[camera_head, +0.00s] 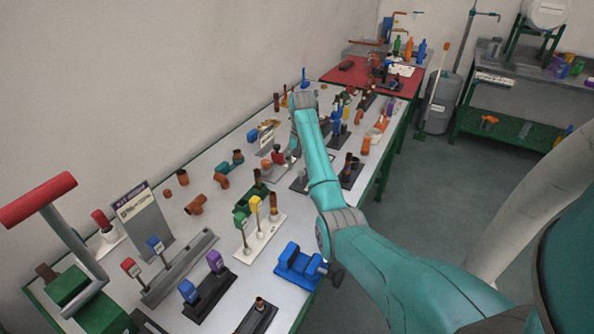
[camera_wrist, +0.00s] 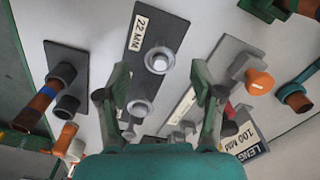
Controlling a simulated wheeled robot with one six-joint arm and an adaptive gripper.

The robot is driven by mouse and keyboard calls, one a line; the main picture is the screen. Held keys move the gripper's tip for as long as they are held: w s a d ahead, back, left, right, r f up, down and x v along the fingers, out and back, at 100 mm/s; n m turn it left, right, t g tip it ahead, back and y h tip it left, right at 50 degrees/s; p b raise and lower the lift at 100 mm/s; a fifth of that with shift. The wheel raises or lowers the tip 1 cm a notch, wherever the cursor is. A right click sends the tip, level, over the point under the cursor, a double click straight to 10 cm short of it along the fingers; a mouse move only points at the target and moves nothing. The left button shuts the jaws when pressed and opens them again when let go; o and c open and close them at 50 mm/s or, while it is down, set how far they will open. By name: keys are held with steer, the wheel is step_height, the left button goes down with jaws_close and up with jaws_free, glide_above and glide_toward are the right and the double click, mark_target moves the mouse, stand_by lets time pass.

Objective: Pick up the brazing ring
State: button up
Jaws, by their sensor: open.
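My gripper (camera_wrist: 160,78) is open in the wrist view, with its two green fingers apart and nothing held between them. Between and beyond the fingers lies a dark plate labelled "22 MM" (camera_wrist: 170,27). It carries a pale round post (camera_wrist: 159,60), and a grey ring-shaped part (camera_wrist: 138,108) shows nearer the palm. I cannot tell for certain which part is the brazing ring. In the head view my teal arm reaches over the long workbench (camera_head: 232,165), and the fingers are too small and covered to make out.
In the wrist view, a dark holder (camera_wrist: 72,58) with a copper pipe (camera_wrist: 38,103) stands left. A grey block with an orange cap (camera_wrist: 259,82) and a "LENG 100 MM" label (camera_wrist: 240,140) stand right. In the head view, a blue vise (camera_head: 299,263) and many fittings crowd the bench.

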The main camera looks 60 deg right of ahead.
steer(key=shift+f, duration=0.7)
steer(key=shift+f, duration=0.25)
steer(key=shift+c, duration=0.3)
steer(key=c, duration=0.8)
